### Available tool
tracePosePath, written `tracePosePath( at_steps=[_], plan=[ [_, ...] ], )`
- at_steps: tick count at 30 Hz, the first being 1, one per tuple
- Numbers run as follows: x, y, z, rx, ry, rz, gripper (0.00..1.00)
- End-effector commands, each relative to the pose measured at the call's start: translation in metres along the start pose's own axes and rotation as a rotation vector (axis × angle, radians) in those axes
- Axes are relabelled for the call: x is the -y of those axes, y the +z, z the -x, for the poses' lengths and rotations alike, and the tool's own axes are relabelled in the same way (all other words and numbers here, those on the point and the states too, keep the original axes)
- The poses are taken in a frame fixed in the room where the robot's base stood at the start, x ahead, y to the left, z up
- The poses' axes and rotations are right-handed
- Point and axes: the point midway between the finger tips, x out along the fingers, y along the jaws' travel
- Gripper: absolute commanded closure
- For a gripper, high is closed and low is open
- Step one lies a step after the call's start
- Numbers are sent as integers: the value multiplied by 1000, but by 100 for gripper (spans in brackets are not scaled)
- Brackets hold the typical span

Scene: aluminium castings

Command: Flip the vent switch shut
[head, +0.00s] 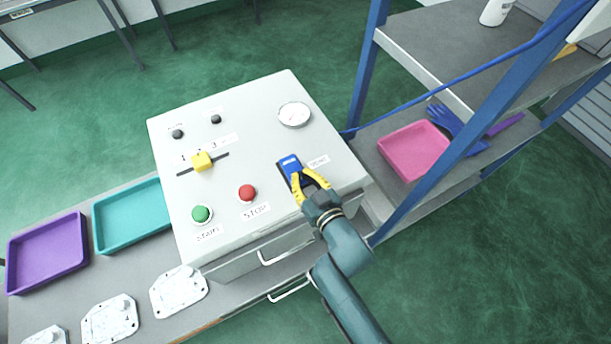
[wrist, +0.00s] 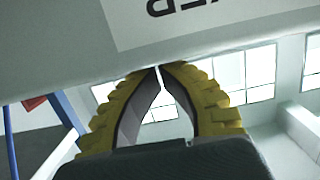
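The switch (head: 289,164) is a blue rocker in a dark frame on the right part of the light grey control box's sloping top (head: 248,140). A small label (head: 318,161) beside it is too blurred to read surely. My gripper (head: 308,178) is at the near end of the switch, its yellow fingers covering that end. I cannot tell whether they touch it. In the wrist view, the fingertips (wrist: 160,68) meet with nothing seen between them, close to a pale surface with part of a printed label (wrist: 180,12). The switch does not show there.
A red STOP button (head: 247,193), a green button (head: 201,214), a yellow slider (head: 202,161), two dark knobs and a gauge (head: 295,114) share the panel. A blue-framed shelf (head: 408,190) with a pink tray (head: 414,150) stands close on the right. Castings (head: 179,291) lie in front.

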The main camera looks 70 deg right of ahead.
Motion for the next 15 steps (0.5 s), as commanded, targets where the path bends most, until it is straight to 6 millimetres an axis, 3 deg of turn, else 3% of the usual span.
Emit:
tracePosePath(
  at_steps=[7,13,14,15],
  plan=[
    [0,-13,3,1,0,0,100],
    [2,-56,15,-1,-4,1,100],
    [2,-39,23,6,-4,2,100],
    [2,-35,34,5,-4,1,100]
  ],
)
